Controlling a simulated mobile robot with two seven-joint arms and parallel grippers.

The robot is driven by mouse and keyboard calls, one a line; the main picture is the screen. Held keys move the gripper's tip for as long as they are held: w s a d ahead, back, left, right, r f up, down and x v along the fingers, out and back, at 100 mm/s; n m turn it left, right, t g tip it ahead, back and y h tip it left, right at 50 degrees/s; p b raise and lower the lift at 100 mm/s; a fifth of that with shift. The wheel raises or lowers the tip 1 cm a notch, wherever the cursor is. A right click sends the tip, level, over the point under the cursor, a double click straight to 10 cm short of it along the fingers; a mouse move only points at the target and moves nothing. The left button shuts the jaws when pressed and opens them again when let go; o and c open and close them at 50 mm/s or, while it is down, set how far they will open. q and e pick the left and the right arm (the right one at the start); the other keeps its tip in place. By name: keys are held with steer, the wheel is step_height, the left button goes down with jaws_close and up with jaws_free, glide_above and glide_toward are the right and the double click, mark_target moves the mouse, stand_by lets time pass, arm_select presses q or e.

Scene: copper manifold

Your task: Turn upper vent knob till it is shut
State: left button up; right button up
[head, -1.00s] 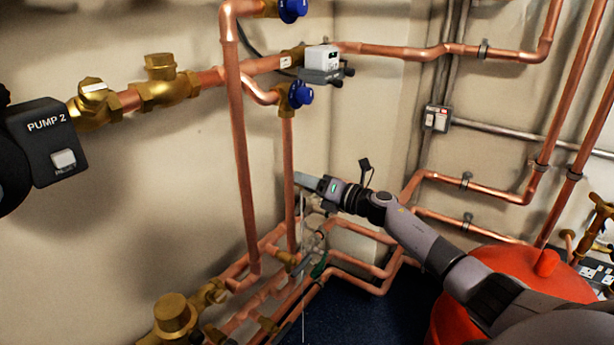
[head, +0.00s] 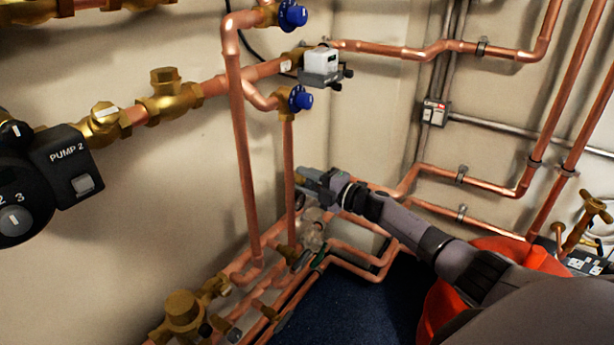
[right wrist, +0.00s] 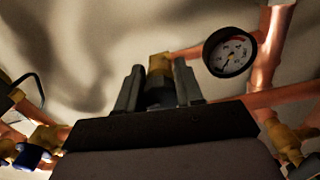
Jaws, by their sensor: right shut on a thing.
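My right gripper (head: 306,180) reaches in from the right, close to a thin vertical copper pipe (head: 289,185). In the right wrist view its two fingers (right wrist: 159,90) are shut around a small dark knob (right wrist: 160,97), one finger on each side. A brass fitting (right wrist: 160,64) shows just beyond the knob. In the head view the gripper hides the knob. I cannot read how far the knob is turned. My left gripper is not in view.
A round gauge (right wrist: 230,52) sits right of the fingers in the wrist view. Blue-capped valves (head: 300,98) are above the gripper. Pump 2 (head: 68,160) is at left. Copper pipes (head: 345,255) run low along the wall. A red vessel (head: 440,305) is under my right arm.

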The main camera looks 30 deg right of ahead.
steer(key=shift+d+m, duration=0.1)
steer(key=shift+m, duration=0.6)
arm_select(q)
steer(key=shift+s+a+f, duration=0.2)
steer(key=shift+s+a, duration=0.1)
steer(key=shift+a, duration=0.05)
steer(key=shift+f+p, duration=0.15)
steer(key=shift+p, duration=0.15)
arm_select(e)
steer(key=o, duration=1)
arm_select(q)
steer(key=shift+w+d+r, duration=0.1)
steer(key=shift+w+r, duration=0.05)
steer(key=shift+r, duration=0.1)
arm_select(e)
steer(key=shift+s, duration=0.1)
